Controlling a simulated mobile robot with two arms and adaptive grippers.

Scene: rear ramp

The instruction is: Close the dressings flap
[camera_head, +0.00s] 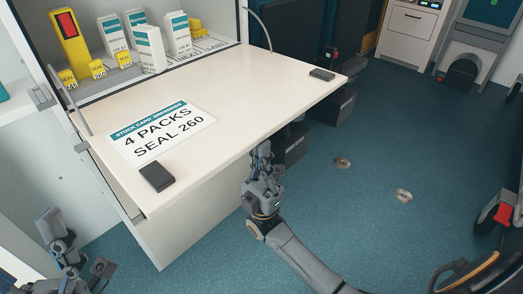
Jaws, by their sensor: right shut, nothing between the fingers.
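The dressings flap (250,95) is a white panel folded down level from the cabinet, open. A card (162,131) on it reads "STOCK CARD DRESSINGS, 4 PACKS SEAL 260". Small dark blocks sit near its front left (157,177) and front right (322,74) corners. My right gripper (261,152) is shut and empty, pointing up at the flap's front edge, around the middle. Its tips are close to the edge or just under it; I cannot tell whether they touch. My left gripper (52,222) is low at the left, away from the flap; its fingers are unclear.
White cartons (150,50) and yellow seal tags (97,69) stand on the shelf inside, behind the flap. A stay (68,100) runs along the flap's left side. Dark boxes (333,105) stand below its right end. Blue floor (370,150) is open to the right.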

